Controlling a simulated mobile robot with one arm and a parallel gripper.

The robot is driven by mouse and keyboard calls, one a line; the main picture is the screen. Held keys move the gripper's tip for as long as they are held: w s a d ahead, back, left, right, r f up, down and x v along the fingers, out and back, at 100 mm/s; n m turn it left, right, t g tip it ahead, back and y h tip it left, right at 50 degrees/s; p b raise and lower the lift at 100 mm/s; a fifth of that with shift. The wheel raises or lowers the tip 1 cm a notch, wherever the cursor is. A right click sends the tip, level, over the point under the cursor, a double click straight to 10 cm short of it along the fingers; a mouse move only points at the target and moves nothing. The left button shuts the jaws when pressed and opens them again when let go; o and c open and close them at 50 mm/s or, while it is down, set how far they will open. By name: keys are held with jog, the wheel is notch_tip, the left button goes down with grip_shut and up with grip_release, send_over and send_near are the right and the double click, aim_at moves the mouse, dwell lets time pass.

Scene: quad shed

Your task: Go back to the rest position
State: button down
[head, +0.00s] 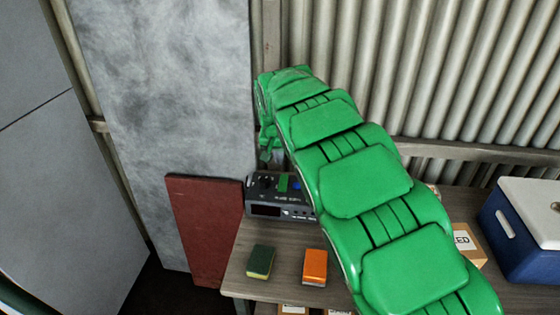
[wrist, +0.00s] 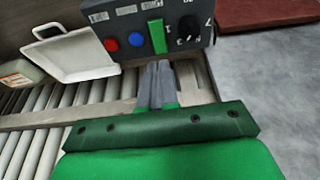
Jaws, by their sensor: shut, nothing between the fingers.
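My green arm reaches from the lower right to the upper left in the head view. Its end, my gripper (head: 265,155), hangs above and behind a dark control box (head: 264,210) on the bench, mostly hidden by the arm. In the wrist view, the two grey fingers of my gripper (wrist: 157,68) are together and hold nothing. Their tips appear just below the control box (wrist: 130,20), with its red button (wrist: 110,44), blue button (wrist: 136,39), green strip (wrist: 157,36) and black knob (wrist: 188,29). I cannot tell whether the tips touch it.
A green-and-yellow sponge (head: 260,262) and an orange block (head: 314,267) lie on the bench (head: 285,242). A blue cooler (head: 515,245) and a cardboard box (head: 470,245) are at right. A red board (head: 205,230) stands left. A white tray (wrist: 75,52) shows in the wrist view.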

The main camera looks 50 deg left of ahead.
jog(key=shift+s+d+r, duration=0.15)
jog(key=shift+r, duration=0.3)
dwell(0.4)
jog(key=w+d+r+m+h, duration=0.1)
jog(key=w+d+r+m, duration=0.3)
jog(key=d, duration=0.7)
jog(key=w+d+r+n+h, duration=0.1)
jog(key=w+d, duration=0.5)
jog(key=d, duration=0.6)
jog(key=w+d+r+m+h, duration=0.1)
jog(key=w+d+r+m, duration=0.15)
jog(key=w+d, duration=0.6)
jog(key=s+d+r+m, duration=0.15)
jog(key=s+d, duration=0.25)
jog(key=d, duration=1.2)
jog(key=s+d+m+g, duration=0.1)
jog(key=s+d, duration=0.6)
jog(key=d, duration=0.3)
jog(key=s+d+m+g, duration=0.1)
jog(key=s+d+g, duration=0.1)
jog(key=s+d, duration=0.65)
jog(key=s+d+f, duration=0.2)
jog(key=s+d, duration=0.1)
jog(key=s, duration=0.5)
jog(key=s+d+f+g, duration=0.1)
jog(key=s+d, duration=0.3)
jog(key=s, duration=0.4)
jog(key=shift+d+f, duration=0.2)
jog(key=shift+f, duration=0.4)
